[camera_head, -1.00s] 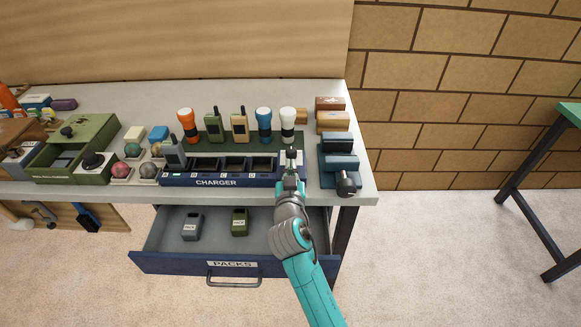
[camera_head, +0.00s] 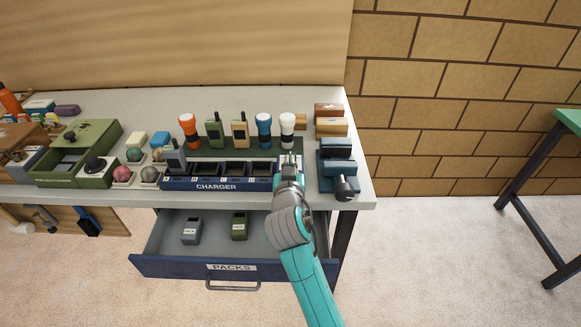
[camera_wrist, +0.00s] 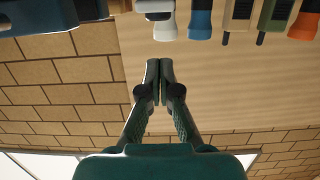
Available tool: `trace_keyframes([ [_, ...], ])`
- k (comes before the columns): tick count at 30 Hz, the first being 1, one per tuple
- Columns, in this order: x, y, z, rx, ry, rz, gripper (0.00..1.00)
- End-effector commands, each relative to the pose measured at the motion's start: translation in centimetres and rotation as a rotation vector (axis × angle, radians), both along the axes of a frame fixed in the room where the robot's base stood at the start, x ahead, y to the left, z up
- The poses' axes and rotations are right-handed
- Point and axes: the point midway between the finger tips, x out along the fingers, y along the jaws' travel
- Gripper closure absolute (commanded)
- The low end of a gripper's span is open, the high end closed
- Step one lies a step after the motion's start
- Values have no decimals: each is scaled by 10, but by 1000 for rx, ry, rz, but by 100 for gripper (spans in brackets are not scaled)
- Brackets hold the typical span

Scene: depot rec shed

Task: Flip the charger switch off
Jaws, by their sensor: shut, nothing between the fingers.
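The charger (camera_head: 217,184) is a long dark blue unit with several bays at the front of the workbench. My gripper (camera_head: 289,160) is at the charger's right end, over the bench's front edge. In the wrist view my gripper (camera_wrist: 159,68) has its fingertips together with nothing between them. The charger switch cannot be made out; my gripper and wrist cover the charger's right end. I cannot tell whether the gripper touches the charger.
Flashlights and radios (camera_head: 239,132) stand in a row behind the charger. A blue vise (camera_head: 338,165) is close on the right. A drawer marked PACKS (camera_head: 231,267) hangs open below, holding a grey pack (camera_head: 191,231) and a green pack (camera_head: 239,226).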

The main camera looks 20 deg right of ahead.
Motion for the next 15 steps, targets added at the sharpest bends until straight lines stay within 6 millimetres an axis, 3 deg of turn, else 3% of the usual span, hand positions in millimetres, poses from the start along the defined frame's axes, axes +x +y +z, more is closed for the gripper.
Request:
trace_keyframes([
  [9, -48, 16, 22, 2, -3, 2, 100],
  [15, -64, 21, 29, 1, -1, 0, 100],
])
